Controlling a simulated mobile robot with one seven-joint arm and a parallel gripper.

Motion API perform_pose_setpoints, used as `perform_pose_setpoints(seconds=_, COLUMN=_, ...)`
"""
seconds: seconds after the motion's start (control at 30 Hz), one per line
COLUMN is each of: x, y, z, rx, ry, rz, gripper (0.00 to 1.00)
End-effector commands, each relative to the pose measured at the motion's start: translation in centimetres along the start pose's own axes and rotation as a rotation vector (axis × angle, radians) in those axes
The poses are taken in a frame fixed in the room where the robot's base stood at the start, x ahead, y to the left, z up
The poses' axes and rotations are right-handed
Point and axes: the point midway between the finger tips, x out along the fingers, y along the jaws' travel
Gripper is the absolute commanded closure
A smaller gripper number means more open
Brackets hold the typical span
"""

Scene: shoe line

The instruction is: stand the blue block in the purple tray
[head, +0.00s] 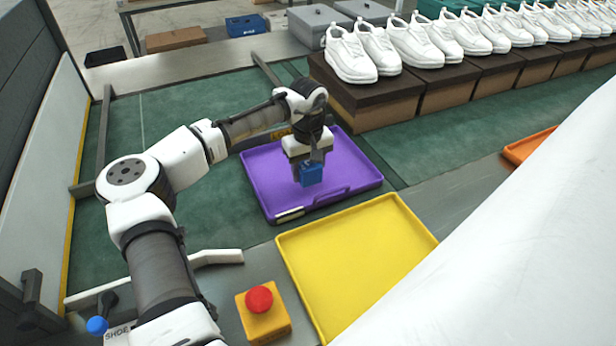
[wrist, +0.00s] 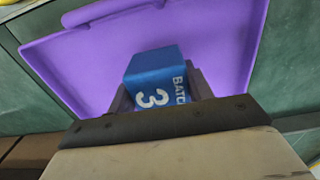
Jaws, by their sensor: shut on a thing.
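The blue block (head: 311,175) is between the fingers of my gripper (head: 309,166), which is shut on it. In the wrist view the blue block (wrist: 158,80) shows white lettering with a "3" and part of the word "BATC". The gripper (wrist: 160,97) has a dark finger on each side of it. The purple tray (head: 352,163) lies on the green surface, and the block is over its inner area. The purple tray (wrist: 90,67) also fills the background of the wrist view. I cannot tell whether the block touches the tray floor.
A yellow tray (head: 352,258) lies in front of the purple tray. A red button on an orange box (head: 262,312) stands to its left. White shoes on brown boxes (head: 375,103) line the back right. An orange tray (head: 528,146) sits at the right.

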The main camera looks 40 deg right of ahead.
Motion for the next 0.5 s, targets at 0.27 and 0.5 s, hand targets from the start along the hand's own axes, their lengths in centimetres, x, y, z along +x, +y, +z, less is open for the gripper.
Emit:
perform_pose_setpoints(seconds=0.27, x=3.2, y=0.0, z=0.0, rx=0.001, ry=0.0, rz=-0.001, gripper=0.75)
perform_pose_setpoints(seconds=0.5, x=3.4, y=0.0, z=0.0, rx=0.001, ry=0.0, rz=-0.001, gripper=0.75)
